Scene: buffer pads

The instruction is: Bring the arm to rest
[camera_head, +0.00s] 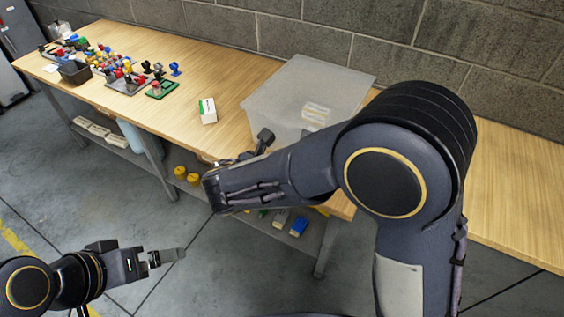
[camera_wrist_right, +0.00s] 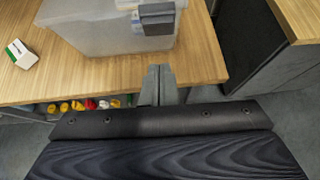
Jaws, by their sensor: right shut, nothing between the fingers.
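My right arm fills the right and middle of the head view, bent in front of the table. My right gripper (camera_wrist_right: 157,84) shows in the wrist view with its two grey fingers together and nothing between them. It is at the table's front edge, in front of a clear plastic bin (camera_wrist_right: 100,36), apart from it as far as I can see. In the head view the arm hides most of this gripper. My left gripper (camera_head: 166,257) is at the lower left, over the floor and away from the table. Its finger gap cannot be made out.
The wooden table (camera_head: 225,70) runs along a block wall. The bin (camera_head: 300,90) stands on it, partly behind my right arm. A small white-green box (camera_head: 208,110) is left of it. Coloured parts (camera_head: 120,70) crowd the far left. Yellow items (camera_head: 187,175) lie on the shelf below.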

